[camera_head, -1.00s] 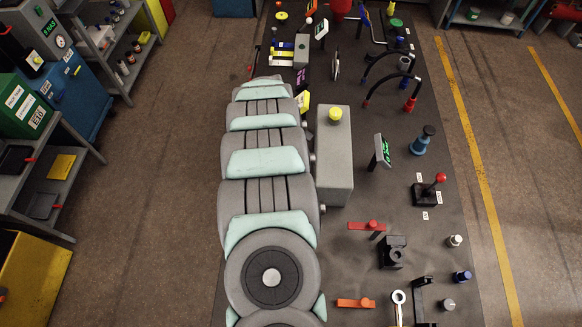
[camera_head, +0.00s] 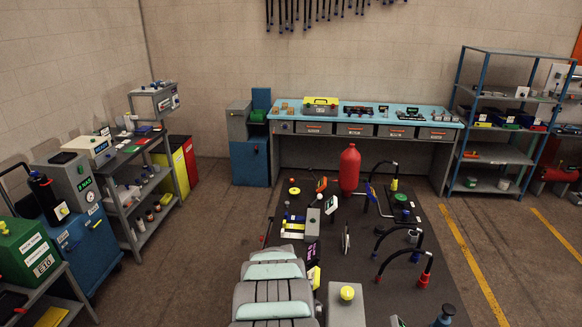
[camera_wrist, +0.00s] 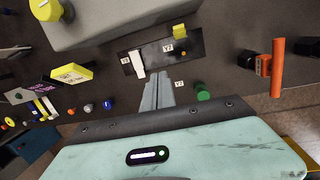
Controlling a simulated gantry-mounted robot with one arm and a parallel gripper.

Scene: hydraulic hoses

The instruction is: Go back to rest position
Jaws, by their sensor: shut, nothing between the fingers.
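My gripper (camera_wrist: 158,94) shows in the wrist view, its two grey fingers together and empty. It points down over the dark table (camera_wrist: 215,62), close to a black plate (camera_wrist: 150,62) with a white piece and a yellow piece on it. I cannot tell its height. In the head view my grey and pale teal arm rises from the bottom edge, and the gripper is out of sight there.
A grey box with a yellow knob (camera_head: 347,293) stands right of my arm. Black curved hoses (camera_head: 405,258) and a red cylinder (camera_head: 349,168) stand beyond. A long workbench (camera_head: 360,118) lines the wall. Shelves flank both sides. An orange bar (camera_wrist: 277,68) shows in the wrist view.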

